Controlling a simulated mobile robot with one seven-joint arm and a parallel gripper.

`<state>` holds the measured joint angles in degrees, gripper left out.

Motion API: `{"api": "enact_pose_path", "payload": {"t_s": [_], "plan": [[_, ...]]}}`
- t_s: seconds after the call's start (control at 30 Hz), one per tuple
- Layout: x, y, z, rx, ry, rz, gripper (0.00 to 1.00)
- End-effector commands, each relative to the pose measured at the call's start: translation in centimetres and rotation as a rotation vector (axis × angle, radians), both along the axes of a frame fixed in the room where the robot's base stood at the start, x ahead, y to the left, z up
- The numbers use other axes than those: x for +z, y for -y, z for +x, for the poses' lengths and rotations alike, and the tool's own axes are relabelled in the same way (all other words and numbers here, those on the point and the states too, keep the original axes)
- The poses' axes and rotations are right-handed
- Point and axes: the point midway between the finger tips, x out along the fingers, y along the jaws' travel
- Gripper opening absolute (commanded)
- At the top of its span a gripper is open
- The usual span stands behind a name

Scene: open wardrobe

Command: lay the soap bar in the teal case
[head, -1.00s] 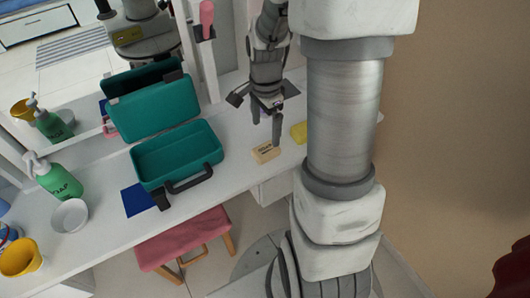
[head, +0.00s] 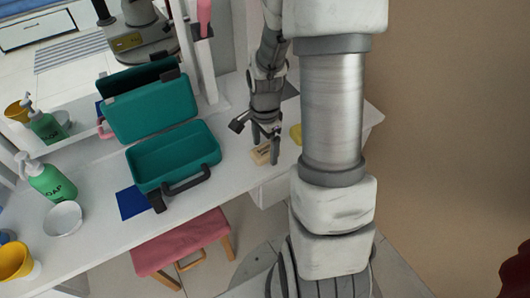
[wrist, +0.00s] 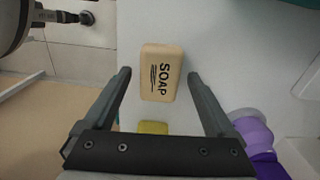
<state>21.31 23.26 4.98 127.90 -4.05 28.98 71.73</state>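The soap bar (wrist: 161,73) is a tan block marked SOAP, lying flat on the white counter. In the head view the soap bar (head: 262,154) is partly hidden by my fingers. My gripper (wrist: 158,82) is open, with one finger on either side of the bar and a gap on both sides. In the head view my gripper (head: 266,150) is over the bar. The teal case (head: 178,154) lies open and empty to the left of the bar, its lid raised at the back and its dark handle facing the front edge.
A yellow block (wrist: 153,127) lies close to the soap, and a purple object (wrist: 254,133) stands beside it. A blue cloth (head: 133,202), a white bowl (head: 63,219) and a green soap bottle (head: 50,181) are left of the case. A pink stool (head: 180,243) stands in front.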

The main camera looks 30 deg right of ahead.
Motion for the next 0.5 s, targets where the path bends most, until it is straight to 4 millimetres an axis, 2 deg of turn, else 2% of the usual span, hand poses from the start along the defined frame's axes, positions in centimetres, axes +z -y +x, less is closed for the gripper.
{"api": "enact_pose_path", "payload": {"t_s": [0.03, 0.4, 0.5], "plan": [[0.02, 0.00, 0.00, 0.000, 0.000, 0.000, 0.80], [0.03, 0.01, 0.00, 0.000, 0.000, 0.000, 0.13], [0.05, 0.01, 0.01, 0.000, 0.000, 0.000, 0.00]]}}
